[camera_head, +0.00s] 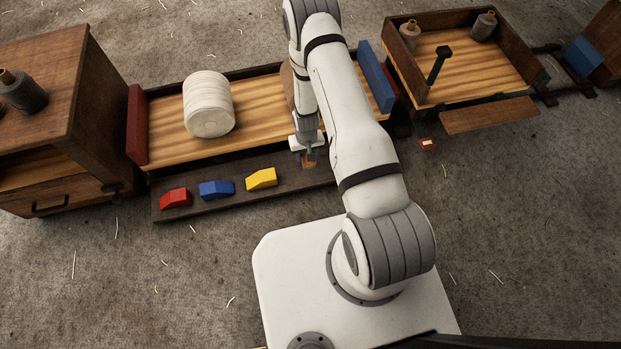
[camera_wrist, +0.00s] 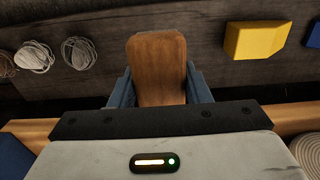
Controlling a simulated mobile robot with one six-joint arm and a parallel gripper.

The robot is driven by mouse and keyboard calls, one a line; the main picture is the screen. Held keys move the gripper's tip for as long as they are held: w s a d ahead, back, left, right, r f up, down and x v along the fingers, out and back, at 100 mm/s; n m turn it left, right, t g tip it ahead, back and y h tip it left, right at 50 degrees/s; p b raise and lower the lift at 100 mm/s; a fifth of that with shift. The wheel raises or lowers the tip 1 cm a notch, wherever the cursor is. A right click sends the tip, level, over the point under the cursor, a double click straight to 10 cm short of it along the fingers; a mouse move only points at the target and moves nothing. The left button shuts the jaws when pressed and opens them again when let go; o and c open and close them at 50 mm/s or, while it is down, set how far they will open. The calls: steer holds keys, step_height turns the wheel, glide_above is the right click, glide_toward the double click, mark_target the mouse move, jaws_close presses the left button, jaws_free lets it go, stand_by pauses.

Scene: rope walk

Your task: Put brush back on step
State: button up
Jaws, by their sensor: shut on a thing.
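My gripper (camera_head: 309,153) is shut on the brush, whose brown wooden back (camera_wrist: 157,68) stands between the blue-grey fingers in the wrist view. In the head view only a small brown part of the brush (camera_head: 308,163) shows below the fingers. The brush is over the dark step (camera_head: 240,197) along the wagon bed's near side, right of the yellow block. I cannot tell whether it touches the step. Its bristles are hidden.
A red block (camera_head: 176,197), a blue block (camera_head: 216,189) and a yellow block (camera_head: 261,179) lie on the step. Small rope coils (camera_wrist: 81,53) show in the wrist view. A white rope coil (camera_head: 208,104) lies on the wooden bed. A cabinet (camera_head: 56,116) stands left.

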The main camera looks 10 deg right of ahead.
mark_target(307, 174)
step_height(307, 174, down, 12)
steer(key=b, duration=0.4)
steer(key=shift+r, duration=0.2)
steer(key=shift+f+b, duration=0.1)
steer(key=shift+b, duration=0.2)
steer(key=o, duration=1.1)
steer(key=shift+o, duration=0.2)
